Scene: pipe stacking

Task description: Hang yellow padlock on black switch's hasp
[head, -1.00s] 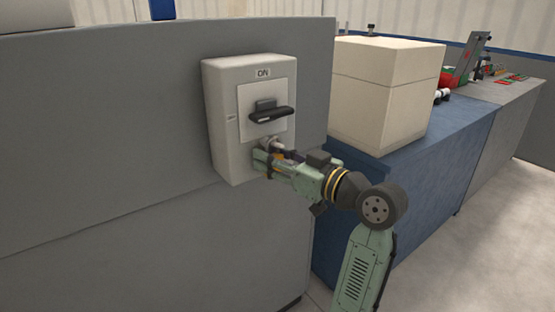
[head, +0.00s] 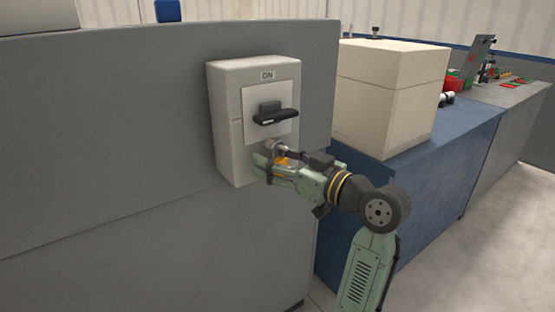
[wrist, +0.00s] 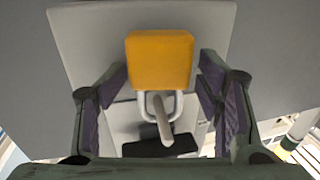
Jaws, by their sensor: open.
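The yellow padlock (wrist: 160,62) is between my gripper's two fingers in the wrist view, with visible gaps on both sides. Its grey shackle points toward the black handle, and a light grey rod (wrist: 162,122), apparently the hasp, shows through the loop. The padlock appears to hang on it; exact contact is unclear. In the head view a little of the yellow shows at my gripper (head: 268,167), which is open below the handle. The black switch handle (head: 276,117) sits on the pale switch box (head: 225,120), under an "ON" label. It also shows in the wrist view (wrist: 160,148).
The switch box is mounted on a large grey panel (head: 110,130). A cream box (head: 385,95) stands on a blue bench (head: 410,165) to the right, near my arm. Open floor (head: 480,250) lies at the lower right.

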